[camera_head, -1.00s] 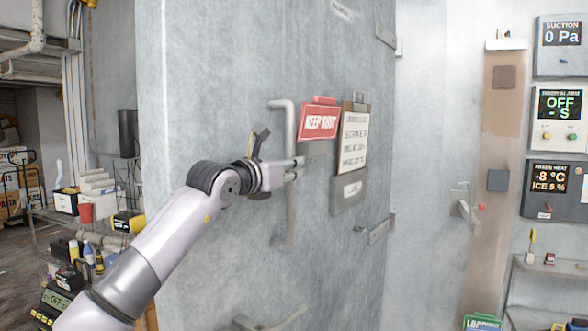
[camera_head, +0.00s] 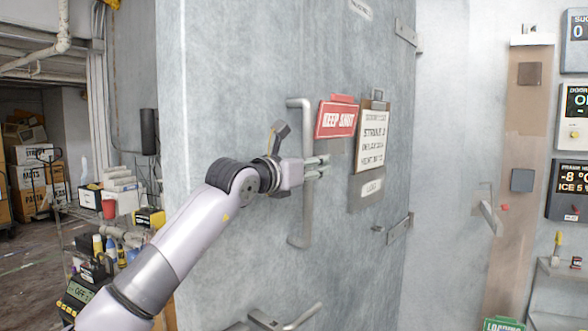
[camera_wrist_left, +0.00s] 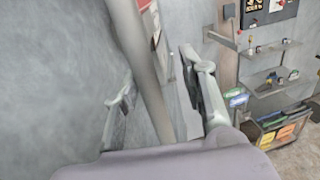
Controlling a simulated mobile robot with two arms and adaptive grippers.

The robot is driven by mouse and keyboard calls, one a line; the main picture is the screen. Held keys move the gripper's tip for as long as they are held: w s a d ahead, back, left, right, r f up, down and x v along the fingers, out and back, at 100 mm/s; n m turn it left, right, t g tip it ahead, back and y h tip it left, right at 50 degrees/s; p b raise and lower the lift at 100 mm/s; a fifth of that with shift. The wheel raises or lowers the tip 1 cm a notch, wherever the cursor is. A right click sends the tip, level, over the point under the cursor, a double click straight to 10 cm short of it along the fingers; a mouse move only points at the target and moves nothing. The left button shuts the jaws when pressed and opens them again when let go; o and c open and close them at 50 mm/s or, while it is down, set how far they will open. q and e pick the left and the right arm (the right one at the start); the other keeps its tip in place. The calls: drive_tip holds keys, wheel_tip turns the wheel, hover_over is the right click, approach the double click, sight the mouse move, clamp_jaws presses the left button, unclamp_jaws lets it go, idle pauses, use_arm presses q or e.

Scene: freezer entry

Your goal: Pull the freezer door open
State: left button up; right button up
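The freezer door (camera_head: 235,90) is a tall grey panel with hinges along its right side; I cannot tell surely how far it stands from its frame. Its long vertical bar handle (camera_head: 300,225) is also in the left wrist view (camera_wrist_left: 140,50). My left gripper (camera_head: 322,167) is at the middle of this handle. In the wrist view its fingers stand on either side of the bar, with gaps visible, so it looks open around the handle. A lever (camera_head: 290,320) sits low on the door. My right gripper is not in view.
A red sign (camera_head: 336,120) and a clipboard (camera_head: 371,142) hang on the door right of the handle. Shelves with boxes (camera_head: 120,185) stand at the left. Display panels (camera_head: 571,190) and a small shelf (camera_head: 562,268) are on the right wall.

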use_arm(q)
drive_tip(key=v, duration=1.1)
